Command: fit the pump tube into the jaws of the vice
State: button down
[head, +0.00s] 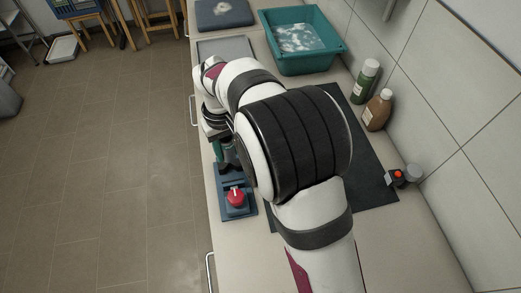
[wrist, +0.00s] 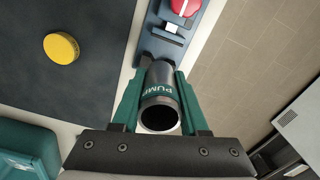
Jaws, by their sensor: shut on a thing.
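The pump tube (wrist: 164,90) is a dark grey cylinder with a green band marked PUMP, its open end facing the wrist camera. My gripper (wrist: 157,92) has green fingers shut on both sides of it. In the head view, my gripper (head: 224,152) is mostly hidden behind my arm, at the far end of the vice. The vice (head: 226,181) is a blue-grey base with a red knob (head: 235,197) on the counter's left edge. It also shows in the wrist view (wrist: 157,46), just beyond the tube's far end. I cannot tell whether the tube sits between the jaws.
A dark mat (head: 368,180) lies on the counter, with a yellow disc (wrist: 61,48) on it. A teal basin (head: 300,62), a green bottle (head: 365,82), a brown bottle (head: 377,110) and a red-buttoned device (head: 396,177) stand along the wall side. Left of the counter is open floor.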

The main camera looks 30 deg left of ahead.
jog(key=shift+s+a, duration=0.1)
jog(key=shift+a, duration=0.05)
jog(key=shift+f, duration=0.1)
jog(key=shift+f, duration=2.85)
jog(key=shift+f, duration=0.8)
jog(key=shift+c, duration=1.8)
grip_release()
notch_tip(320, 180, up, 16)
